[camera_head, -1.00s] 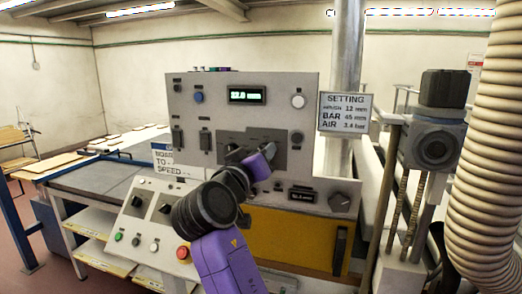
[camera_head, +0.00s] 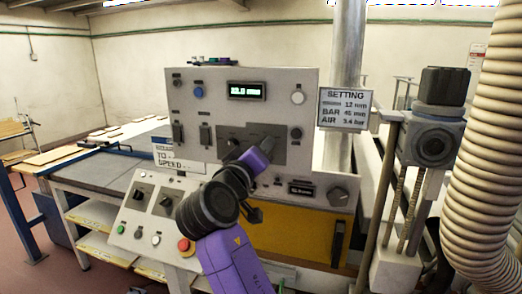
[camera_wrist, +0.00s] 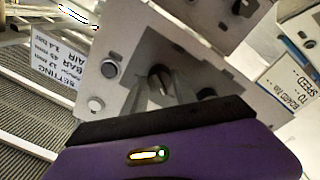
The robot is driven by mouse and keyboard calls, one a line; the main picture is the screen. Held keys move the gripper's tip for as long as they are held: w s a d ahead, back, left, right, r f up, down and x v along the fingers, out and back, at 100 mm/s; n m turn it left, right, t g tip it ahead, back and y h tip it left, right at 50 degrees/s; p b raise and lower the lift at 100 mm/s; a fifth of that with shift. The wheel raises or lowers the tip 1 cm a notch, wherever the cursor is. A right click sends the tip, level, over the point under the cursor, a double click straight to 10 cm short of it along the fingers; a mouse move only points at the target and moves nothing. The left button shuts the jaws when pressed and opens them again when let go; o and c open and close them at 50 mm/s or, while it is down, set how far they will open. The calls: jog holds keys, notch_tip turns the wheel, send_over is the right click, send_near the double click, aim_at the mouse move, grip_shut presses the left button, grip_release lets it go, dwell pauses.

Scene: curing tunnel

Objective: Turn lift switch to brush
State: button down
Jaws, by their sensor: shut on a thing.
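A grey control panel (camera_head: 290,90) carries a dark plate (camera_head: 225,132) with two black rotary switches. The left switch (camera_head: 232,142) is uncovered; it also shows in the wrist view (camera_wrist: 243,8). My gripper (camera_head: 266,150) is at the right switch, which my gripper hides in the head view. In the wrist view, my gripper's fingers (camera_wrist: 160,92) are shut on this dark switch knob (camera_wrist: 160,76), one finger at each side. The labels of the two switches are too small to read, so I cannot tell which one is lift.
A green display (camera_head: 246,91) sits above the plate. A SETTING sign (camera_head: 345,110) is at the right. A sloped button box (camera_head: 150,215) with a red button (camera_head: 184,245) lies below left. A ribbed hose (camera_head: 480,150) and a grey column unit (camera_head: 432,145) stand right.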

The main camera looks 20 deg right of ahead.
jog(key=c, duration=1)
grip_release()
jog(key=shift+a, duration=0.1)
jog(key=b+v, duration=0.2)
jog(key=v, duration=0.5)
jog(key=shift+s+a, duration=0.2)
jog(key=shift+s, duration=0.15)
